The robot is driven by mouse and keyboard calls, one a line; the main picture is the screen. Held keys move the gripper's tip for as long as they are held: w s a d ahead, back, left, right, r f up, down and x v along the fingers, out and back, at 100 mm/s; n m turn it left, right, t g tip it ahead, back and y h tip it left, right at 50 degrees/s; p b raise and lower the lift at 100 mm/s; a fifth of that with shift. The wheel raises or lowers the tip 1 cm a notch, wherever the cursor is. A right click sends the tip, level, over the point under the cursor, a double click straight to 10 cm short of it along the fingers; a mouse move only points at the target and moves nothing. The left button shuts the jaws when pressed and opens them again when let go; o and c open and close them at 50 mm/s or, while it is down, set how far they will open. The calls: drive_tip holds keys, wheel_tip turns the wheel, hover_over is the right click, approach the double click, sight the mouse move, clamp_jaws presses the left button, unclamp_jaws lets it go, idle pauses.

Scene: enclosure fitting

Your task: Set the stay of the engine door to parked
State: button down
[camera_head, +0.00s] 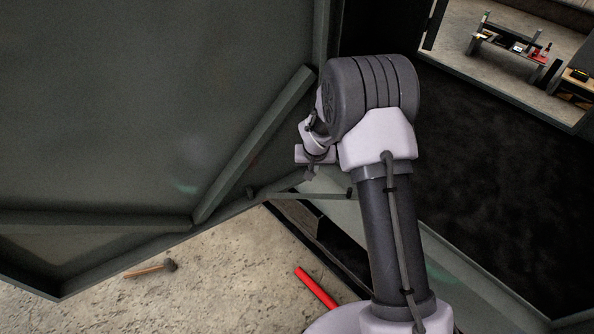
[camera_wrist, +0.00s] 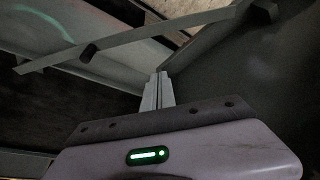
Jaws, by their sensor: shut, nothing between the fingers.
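The engine door (camera_head: 120,110) is a large dark grey-green panel with raised ribs, standing open at the left of the head view. The stay (camera_head: 315,196) is a thin grey bar across the gap between the door's lower edge and the enclosure sill. My gripper (camera_head: 310,174) is just above the stay in the head view. Its fingers (camera_wrist: 159,80) are shut and empty, apart from the stay in the wrist view. My wrist partly hides this area.
The dark enclosure opening (camera_head: 480,180) lies right of my arm. A hammer (camera_head: 150,269) and a red bar (camera_head: 316,287) lie on the concrete floor. A low bench with tools (camera_head: 510,45) stands far back right. The door's ribs and lower edge are close to my wrist.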

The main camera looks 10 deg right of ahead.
wheel_tip(320, 180, down, 9)
drive_tip(key=s+b, duration=0.1)
drive_tip(key=b, duration=0.4)
drive_tip(key=shift+f+b, duration=0.15)
drive_tip(key=shift+b, duration=0.2)
drive_tip(key=shift+s+d, duration=0.1)
drive_tip(key=shift+s, duration=0.05)
